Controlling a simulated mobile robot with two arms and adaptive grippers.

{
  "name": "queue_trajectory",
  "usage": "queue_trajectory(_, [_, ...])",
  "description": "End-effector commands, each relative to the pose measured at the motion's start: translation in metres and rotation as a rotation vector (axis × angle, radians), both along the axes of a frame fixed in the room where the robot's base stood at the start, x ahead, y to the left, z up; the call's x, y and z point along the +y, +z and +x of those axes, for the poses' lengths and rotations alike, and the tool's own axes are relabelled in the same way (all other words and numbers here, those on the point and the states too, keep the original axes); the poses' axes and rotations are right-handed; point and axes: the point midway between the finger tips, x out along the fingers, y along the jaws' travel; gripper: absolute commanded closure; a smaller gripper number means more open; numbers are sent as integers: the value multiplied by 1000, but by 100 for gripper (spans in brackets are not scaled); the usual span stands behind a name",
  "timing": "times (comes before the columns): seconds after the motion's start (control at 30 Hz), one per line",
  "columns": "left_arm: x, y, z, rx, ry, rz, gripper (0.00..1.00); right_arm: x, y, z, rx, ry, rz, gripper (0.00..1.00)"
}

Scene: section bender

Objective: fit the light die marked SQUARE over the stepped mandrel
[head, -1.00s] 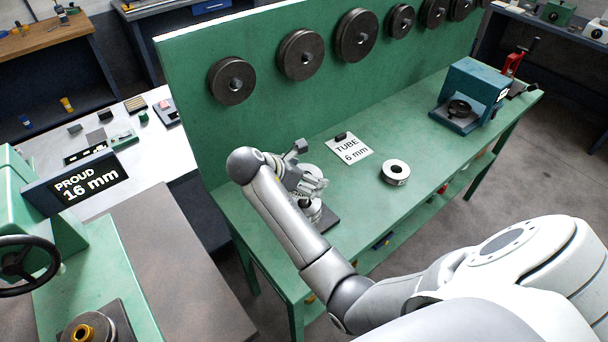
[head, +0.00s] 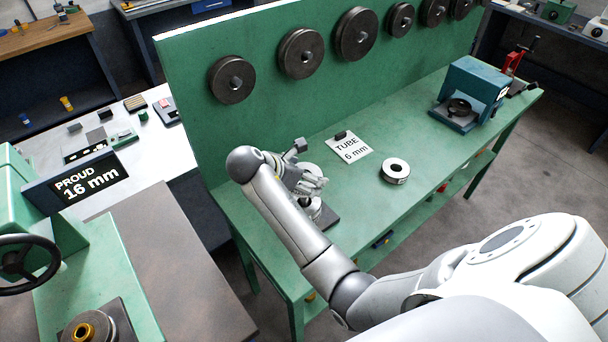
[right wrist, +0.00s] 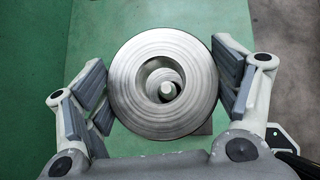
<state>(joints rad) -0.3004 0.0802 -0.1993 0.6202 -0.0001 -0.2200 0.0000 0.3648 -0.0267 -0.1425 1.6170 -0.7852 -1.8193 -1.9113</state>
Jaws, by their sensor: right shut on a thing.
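My right gripper (head: 312,184) is over the near left part of the green bench. In the right wrist view its two fingers (right wrist: 163,88) are shut on the rim of a light metal die (right wrist: 125,85), one pad on each side. The stepped mandrel (right wrist: 167,88) shows through the die's bore, a little right of and below its centre. In the head view the gripper and arm hide most of the held die and mandrel. I cannot tell the die's height over the mandrel or read its marking. My left gripper is not in view.
Another light ring-shaped die (head: 395,172) lies on the bench, its marking too small to read. A card reading TUBE 6 mm (head: 349,150) lies behind it. A teal press (head: 470,92) stands at the far end. Dark dies (head: 301,54) hang on the green back panel (head: 200,130).

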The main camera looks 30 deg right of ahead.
Motion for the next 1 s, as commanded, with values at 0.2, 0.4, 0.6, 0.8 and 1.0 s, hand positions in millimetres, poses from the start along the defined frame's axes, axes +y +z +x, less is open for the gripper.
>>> queue_trajectory(0.2, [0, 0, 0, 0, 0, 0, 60, 0, 0, 1, -2, 0, -1, 56])
queue_trajectory(0.4, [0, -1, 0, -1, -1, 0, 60, 0, -5, 1, -1, 1, -1, 56])
queue_trajectory(0.6, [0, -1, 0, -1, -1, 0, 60, 0, -10, 1, -2, 0, -1, 56])
queue_trajectory(0.8, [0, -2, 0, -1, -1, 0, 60, 0, -15, 1, -2, 1, -1, 56])
queue_trajectory(1.0, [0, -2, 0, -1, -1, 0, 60, 0, -20, 1, -2, 1, -1, 56])
